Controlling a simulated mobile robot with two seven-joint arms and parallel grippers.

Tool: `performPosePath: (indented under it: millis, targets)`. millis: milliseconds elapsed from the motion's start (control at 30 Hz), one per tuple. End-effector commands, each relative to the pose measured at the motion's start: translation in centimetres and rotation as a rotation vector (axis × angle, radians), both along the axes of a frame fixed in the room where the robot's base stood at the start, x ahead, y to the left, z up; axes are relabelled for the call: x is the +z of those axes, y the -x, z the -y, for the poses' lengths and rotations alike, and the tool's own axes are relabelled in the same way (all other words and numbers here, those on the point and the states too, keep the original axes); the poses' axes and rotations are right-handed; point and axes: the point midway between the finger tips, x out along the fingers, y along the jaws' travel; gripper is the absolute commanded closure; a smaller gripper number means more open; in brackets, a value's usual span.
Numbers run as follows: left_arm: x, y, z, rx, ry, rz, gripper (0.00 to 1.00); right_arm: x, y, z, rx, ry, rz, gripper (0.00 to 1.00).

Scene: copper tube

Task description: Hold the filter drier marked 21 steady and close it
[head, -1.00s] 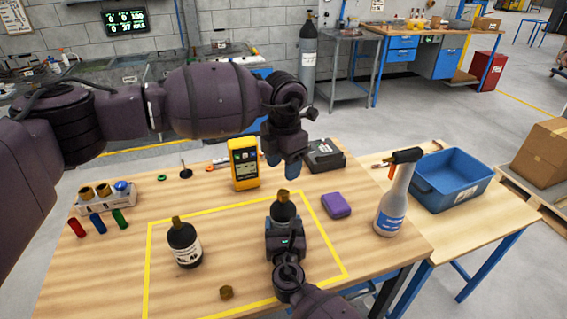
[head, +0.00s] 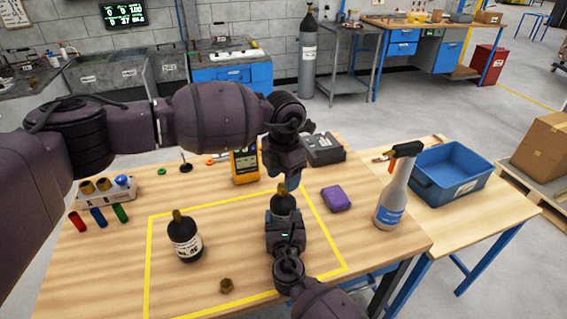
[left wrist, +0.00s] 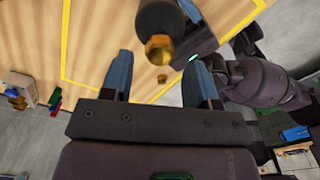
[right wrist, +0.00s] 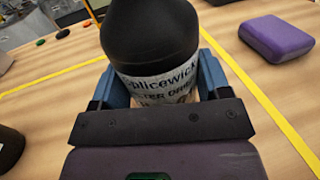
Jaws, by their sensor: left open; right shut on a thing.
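A black filter drier (head: 282,202) with a brass hex top stands upright inside the yellow outline; my right gripper (head: 285,228) is shut around its body. The right wrist view shows its white label (right wrist: 160,85), but no number 21 is readable. My left gripper (head: 290,184) is open, pointing down just above this drier. In the left wrist view the brass top (left wrist: 159,50) is near the open fingertips (left wrist: 158,62), not clamped. A second black drier (head: 186,238) with a brass top stands to the left. A loose brass cap (head: 226,285) lies near the front.
A yellow meter (head: 244,168) and a dark box (head: 324,150) stand behind. A fittings tray (head: 106,192) and coloured tubes (head: 98,217) are at left.

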Motion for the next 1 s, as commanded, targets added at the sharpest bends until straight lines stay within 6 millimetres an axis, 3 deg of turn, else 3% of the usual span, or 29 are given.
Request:
performPosePath:
  millis: [200,533,867,1000]
  targets:
    - [-2.4,0.0,0.0,0.000,-0.001,-0.001,0.46,-0.1,0.0,0.0,0.000,-0.001,-0.001,0.96]
    - [-2.7,0.0,0.0,-0.001,0.000,0.000,0.46,-0.1,0.0,0.0,0.000,-0.001,-0.002,0.96]
    - [-2.7,0.0,0.0,-0.001,0.000,0.000,0.96,-0.1,0.0,0.0,0.000,-0.001,-0.002,0.96]
    - [-2.7,0.0,0.0,-0.004,0.000,0.000,0.97,-0.1,0.0,0.0,0.000,-0.001,-0.001,0.96]
